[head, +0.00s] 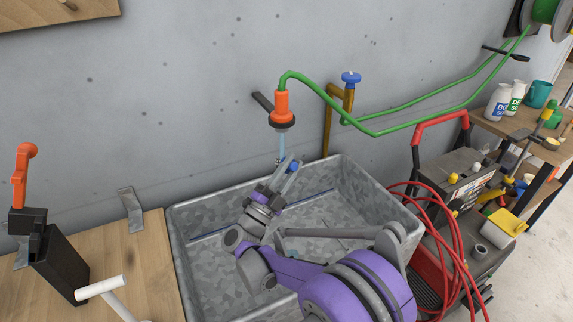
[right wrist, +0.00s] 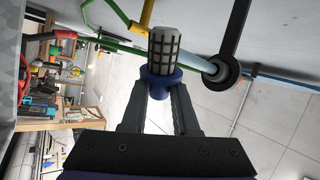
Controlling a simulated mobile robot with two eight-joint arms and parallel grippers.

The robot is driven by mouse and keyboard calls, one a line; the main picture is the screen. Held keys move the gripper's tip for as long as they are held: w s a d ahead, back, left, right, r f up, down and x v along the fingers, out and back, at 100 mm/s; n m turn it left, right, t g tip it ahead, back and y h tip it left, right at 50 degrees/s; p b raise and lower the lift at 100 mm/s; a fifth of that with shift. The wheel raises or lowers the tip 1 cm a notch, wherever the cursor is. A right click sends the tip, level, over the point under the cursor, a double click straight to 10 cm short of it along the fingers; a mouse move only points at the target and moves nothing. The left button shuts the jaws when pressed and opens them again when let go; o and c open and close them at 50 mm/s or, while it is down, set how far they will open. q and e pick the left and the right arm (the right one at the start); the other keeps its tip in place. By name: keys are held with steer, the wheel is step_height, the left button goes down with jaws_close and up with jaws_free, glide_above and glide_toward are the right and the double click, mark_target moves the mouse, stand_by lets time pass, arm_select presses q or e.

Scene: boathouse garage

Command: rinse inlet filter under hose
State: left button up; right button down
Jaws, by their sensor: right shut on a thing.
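The inlet filter (right wrist: 164,48), a grey mesh cylinder with a blue collar, is held at its collar between my right gripper's fingers (right wrist: 160,105) in the right wrist view. In the head view my right gripper (head: 287,172) is over the basin, and the filter is small and mostly hidden there. The orange hose nozzle (head: 282,106) points down just above, held by a dark wall bracket. A thin pale-blue stream (head: 281,143) runs from it toward the gripper tips. I cannot tell exactly where it meets the filter. My left gripper is out of view.
The grey metal basin (head: 184,245) stands below. The green hose (head: 385,131) runs past a blue-knobbed tap (head: 350,79). A red-handled machine (head: 440,165) and red hose (head: 459,240) are at right. A wooden bench (head: 149,255) at left bears a black holder (head: 62,262) and white T-shaped piece (head: 104,287).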

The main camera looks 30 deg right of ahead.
steer(key=s+d, duration=0.1)
steer(key=s, duration=1)
steer(key=shift+s, duration=0.4)
